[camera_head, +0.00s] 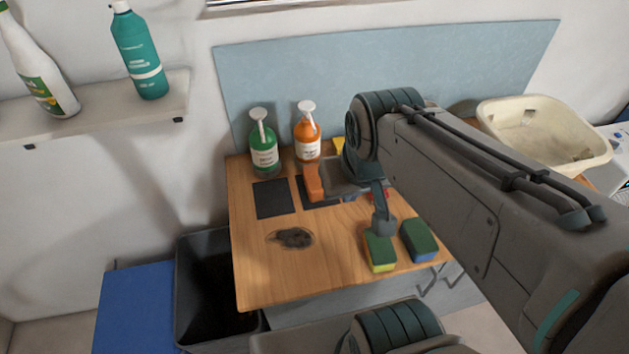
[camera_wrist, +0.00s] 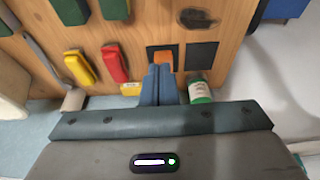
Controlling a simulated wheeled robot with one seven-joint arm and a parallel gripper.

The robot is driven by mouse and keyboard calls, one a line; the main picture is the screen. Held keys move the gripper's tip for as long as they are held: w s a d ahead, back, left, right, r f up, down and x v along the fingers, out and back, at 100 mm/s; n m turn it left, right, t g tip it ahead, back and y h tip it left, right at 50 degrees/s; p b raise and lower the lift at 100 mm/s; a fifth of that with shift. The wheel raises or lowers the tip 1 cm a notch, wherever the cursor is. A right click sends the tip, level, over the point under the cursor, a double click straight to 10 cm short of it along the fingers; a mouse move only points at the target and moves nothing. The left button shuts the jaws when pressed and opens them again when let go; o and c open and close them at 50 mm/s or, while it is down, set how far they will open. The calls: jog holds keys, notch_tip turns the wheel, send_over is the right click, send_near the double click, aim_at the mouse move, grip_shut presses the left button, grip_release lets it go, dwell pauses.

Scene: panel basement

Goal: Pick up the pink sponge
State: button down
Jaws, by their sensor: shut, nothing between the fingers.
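I see no plainly pink sponge. The closest in colour is a red, sponge-like block (camera_wrist: 115,62) on the wooden table, left of my fingers in the wrist view.
A green-yellow sponge (camera_head: 380,252) and a green-blue sponge (camera_head: 419,240) lie near the table's front edge. A yellow block (camera_wrist: 80,68) lies beside the red one. Green (camera_head: 263,150) and orange (camera_head: 307,140) bottles stand at the back. A dark stain (camera_head: 292,238) marks the table (camera_head: 265,280).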

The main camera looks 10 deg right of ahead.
jog(key=c, duration=1.8)
grip_release()
jog(key=o, duration=0.5)
jog(key=shift+w+f, duration=0.15)
jog(key=shift+w, duration=0.15)
jog(key=o, duration=0.8)
jog(key=w+f+b, duration=0.2)
jog(key=w, duration=0.1)
jog(key=shift+w+b, duration=0.15)
jog(key=shift+b, duration=0.2)
jog(key=b, duration=0.6)
send_near(316, 176)
jog(key=shift+t, duration=0.3)
jog(key=f, duration=0.3)
jog(key=w+f, duration=0.1)
jog(key=f, duration=0.1)
jog(key=shift+a+f+p, duration=0.25)
jog(key=shift+a+p, duration=0.05)
jog(key=x, duration=0.3)
jog(key=shift+w+d+f+p, duration=0.3)
jog(key=shift+w+p, duration=0.1)
jog(key=shift+w+f, duration=0.25)
jog(key=shift+f, duration=0.35)
